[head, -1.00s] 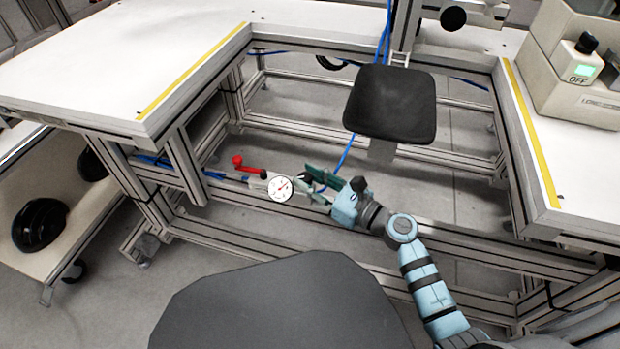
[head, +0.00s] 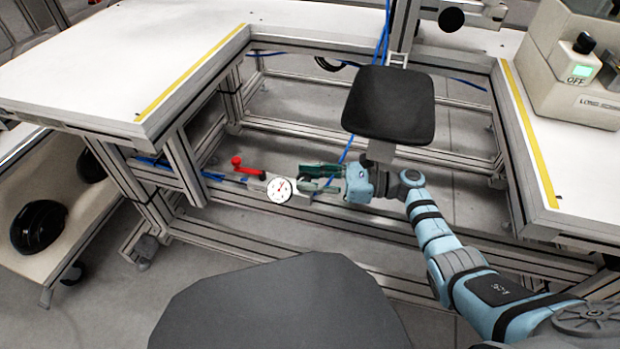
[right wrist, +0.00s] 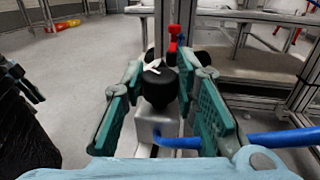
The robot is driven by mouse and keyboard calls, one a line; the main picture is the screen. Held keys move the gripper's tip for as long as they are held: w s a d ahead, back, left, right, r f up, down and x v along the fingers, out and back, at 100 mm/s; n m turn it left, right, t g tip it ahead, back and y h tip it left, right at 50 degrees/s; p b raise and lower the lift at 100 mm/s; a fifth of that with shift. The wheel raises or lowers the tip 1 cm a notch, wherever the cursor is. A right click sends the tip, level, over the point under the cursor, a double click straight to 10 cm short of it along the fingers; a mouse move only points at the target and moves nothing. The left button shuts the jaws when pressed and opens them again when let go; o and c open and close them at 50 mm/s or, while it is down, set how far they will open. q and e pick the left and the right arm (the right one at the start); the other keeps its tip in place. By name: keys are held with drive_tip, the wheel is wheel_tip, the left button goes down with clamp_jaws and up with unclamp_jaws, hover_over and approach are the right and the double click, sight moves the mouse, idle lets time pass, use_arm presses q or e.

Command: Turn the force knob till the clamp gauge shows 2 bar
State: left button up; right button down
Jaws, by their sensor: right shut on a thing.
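The clamp gauge (head: 279,190) is a round white dial in the head view, low under the bench; its needle shows, but its reading is too small to tell. The force knob (right wrist: 158,88) is black with a white pointer on top and sits on a grey block in the right wrist view. My right gripper (head: 310,178) reaches in from the right beside the gauge. In the right wrist view its green fingers (right wrist: 158,78) stand on both sides of the knob, shut on it.
A red-handled lever (head: 246,168) stands left of the gauge. A blue hose (right wrist: 240,139) runs from the block to the right. A black seat-like pad (head: 390,104) is above and right of my gripper. White bench tops (head: 110,60) flank the space.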

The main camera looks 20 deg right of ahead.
use_arm(q)
drive_tip(key=shift+s+f, duration=0.1)
drive_tip(key=shift+s, duration=0.3)
use_arm(e)
drive_tip(key=shift+w+n+g+y, duration=0.1)
drive_tip(key=shift+n+g+y, duration=0.3)
drive_tip(key=shift+n+g, duration=0.5)
use_arm(q)
drive_tip(key=shift+w, duration=0.25)
use_arm(e)
drive_tip(key=shift+g, duration=0.3)
drive_tip(key=c, duration=1.2)
unclamp_jaws()
drive_tip(key=shift+c, duration=0.2)
drive_tip(key=shift+f+m+t, duration=0.1)
drive_tip(key=shift+m+t, duration=0.3)
